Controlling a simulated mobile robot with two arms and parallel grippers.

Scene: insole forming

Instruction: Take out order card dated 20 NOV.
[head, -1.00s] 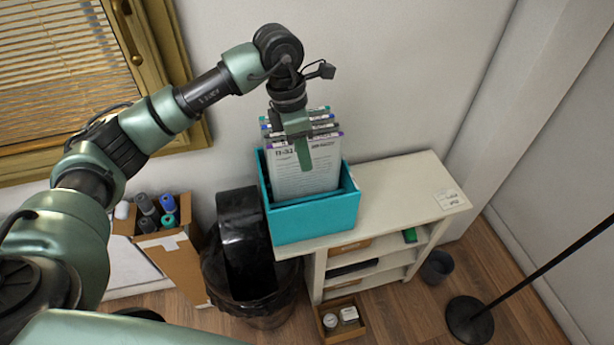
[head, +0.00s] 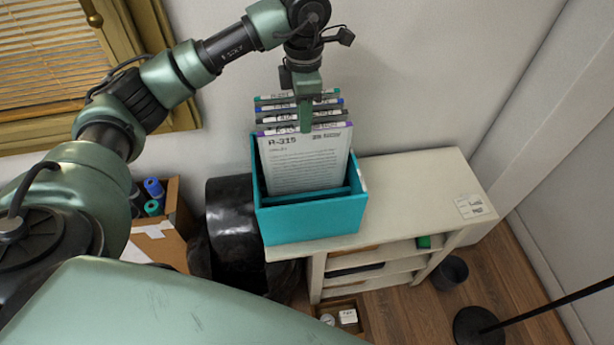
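Several order cards stand upright in a teal open box (head: 310,222) on the white shelf unit. The front card (head: 305,165) has a purple-edged top and reads about "R-315". Behind it are cards with grey, blue and green top edges (head: 272,97). Their small labels, and any date such as 20 NOV, are too small to read. My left gripper (head: 305,118) points down at the tops of the cards, its finger overlapping the rear ones. I see only one finger clearly, so its opening and any contact are hidden. My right gripper is out of view.
The shelf top (head: 415,190) is clear to the right of the box, except for a small white label (head: 475,206). The wall is close behind.

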